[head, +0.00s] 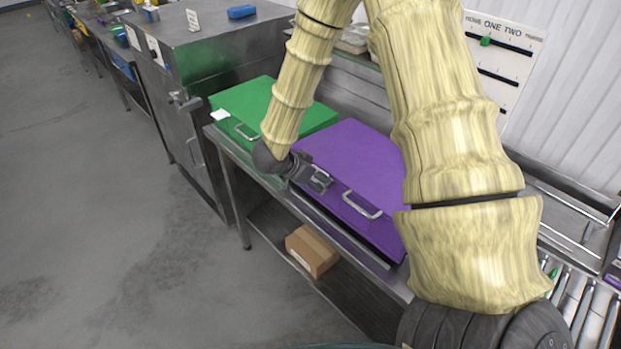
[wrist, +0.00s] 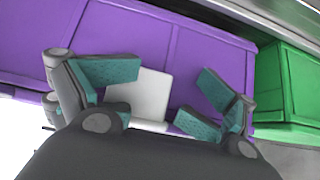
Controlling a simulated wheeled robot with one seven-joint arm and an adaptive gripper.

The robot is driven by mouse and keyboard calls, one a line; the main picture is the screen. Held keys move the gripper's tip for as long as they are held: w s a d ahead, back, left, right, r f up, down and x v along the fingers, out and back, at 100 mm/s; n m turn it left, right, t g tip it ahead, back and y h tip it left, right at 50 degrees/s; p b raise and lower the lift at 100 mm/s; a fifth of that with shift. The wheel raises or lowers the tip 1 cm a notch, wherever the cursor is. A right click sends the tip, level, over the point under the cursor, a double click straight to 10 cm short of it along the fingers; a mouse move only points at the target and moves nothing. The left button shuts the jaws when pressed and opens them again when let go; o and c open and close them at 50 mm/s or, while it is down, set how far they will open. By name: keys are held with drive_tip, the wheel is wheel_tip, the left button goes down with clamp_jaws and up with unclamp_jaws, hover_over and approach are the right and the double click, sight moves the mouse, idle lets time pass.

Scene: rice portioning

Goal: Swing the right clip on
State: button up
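A purple lidded box (head: 350,165) stands on the steel bench. A metal loop clip (head: 361,206) lies against its front edge. My gripper (head: 318,181) is at the same front edge, to the left of that loop. In the wrist view my gripper (wrist: 170,93) is open, its teal finger pads apart, facing the purple box (wrist: 205,58). A pale flat plate (wrist: 150,95) shows between the fingers; I cannot tell whether it is a clip or a label. My gripper hides part of the box's front in the head view.
A green box (head: 262,103) with its own metal loop (head: 246,131) stands left of the purple one; it also shows in the wrist view (wrist: 290,90). A cardboard box (head: 312,251) sits on the lower shelf. The floor in front is clear.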

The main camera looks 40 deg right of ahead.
drive_tip(key=p+v, duration=0.5)
drive_tip(key=v, duration=0.3)
drive_tip(key=shift+a+f, duration=0.2)
drive_tip(key=shift+d, duration=0.1)
idle(0.3)
